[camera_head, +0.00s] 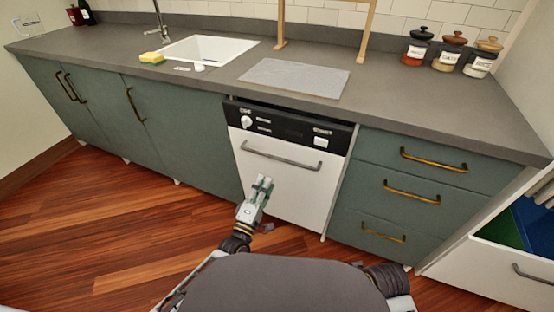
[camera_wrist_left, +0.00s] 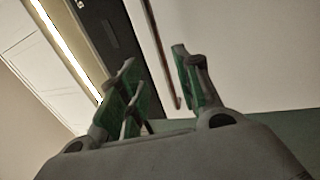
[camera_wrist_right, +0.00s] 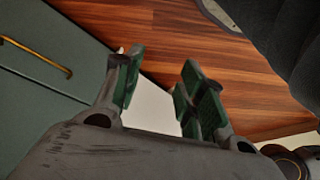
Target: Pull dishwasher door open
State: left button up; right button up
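The dishwasher has a white door (camera_head: 285,185) that is shut, set between green cabinets under the counter. A grey bar handle (camera_head: 281,156) runs across the upper part of the door, below the black control panel (camera_head: 290,128). My left gripper (camera_head: 264,183) is in front of the door, a little below the handle and apart from it. In the left wrist view its fingers (camera_wrist_left: 160,85) are spread and empty, with the handle (camera_wrist_left: 160,55) showing between and beyond them. My right gripper (camera_wrist_right: 160,80) is open and empty, low over the floor; the head view hides its fingers.
Green drawers (camera_head: 400,195) with brass handles stand right of the dishwasher, green cabinets (camera_head: 165,120) left. The counter (camera_head: 410,110) holds a sink (camera_head: 208,48), a sponge (camera_head: 152,58), a grey mat (camera_head: 295,77) and jars. The wooden floor (camera_head: 110,240) is clear. An open drawer (camera_head: 500,272) stands far right.

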aim_at(277, 158)
pick_arm(q)
jog(key=b+x, duration=0.2)
jog(key=x, duration=0.9)
jog(key=shift+f, duration=0.1)
jog(key=shift+w+d, duration=0.1)
jog(key=shift+w, duration=0.25)
pick_arm(e)
jog(key=shift+w+a+f+t+y, duration=0.2)
jog(key=shift+a+f, duration=0.1)
jog(key=shift+f, duration=0.1)
jog(key=shift+w+a+f+t+y, duration=0.1)
jog(key=shift+a+f+t, duration=0.15)
jog(key=shift+f, duration=0.1)
pick_arm(q)
grip_shut()
pick_arm(e)
jog(key=shift+s+r, duration=0.1)
